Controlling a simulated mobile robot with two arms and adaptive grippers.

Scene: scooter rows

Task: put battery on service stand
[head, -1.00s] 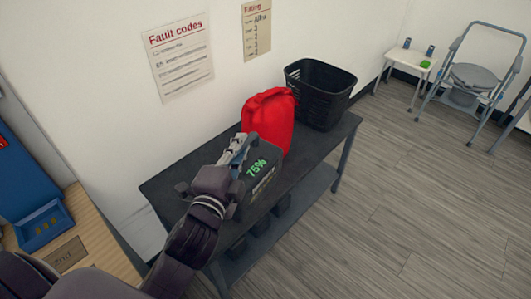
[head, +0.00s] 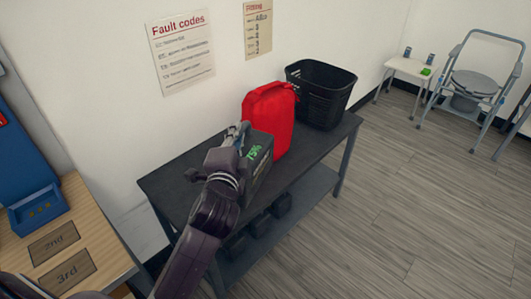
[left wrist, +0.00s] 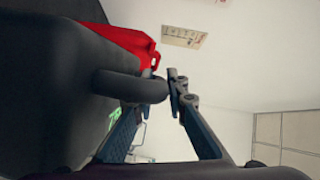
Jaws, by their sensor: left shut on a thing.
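The battery (head: 259,158) is a dark grey block with a green "75%" readout, over the middle of a dark two-level stand (head: 180,184) against the wall. My left gripper (head: 237,134) is at its top and shut on its handle. In the left wrist view the black handle (left wrist: 130,87) runs from the battery body (left wrist: 45,95) to between the fingers (left wrist: 172,87). I cannot tell whether the battery's underside touches the stand top; my arm hides part of it. No label names the stand. My right gripper is not in view.
A red canister (head: 270,115) stands close behind the battery, with a black basket (head: 320,95) beyond it. Dark items lie on the lower shelf (head: 290,213). A wooden surface with "2nd" and "3rd" plates (head: 68,270) is at left.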

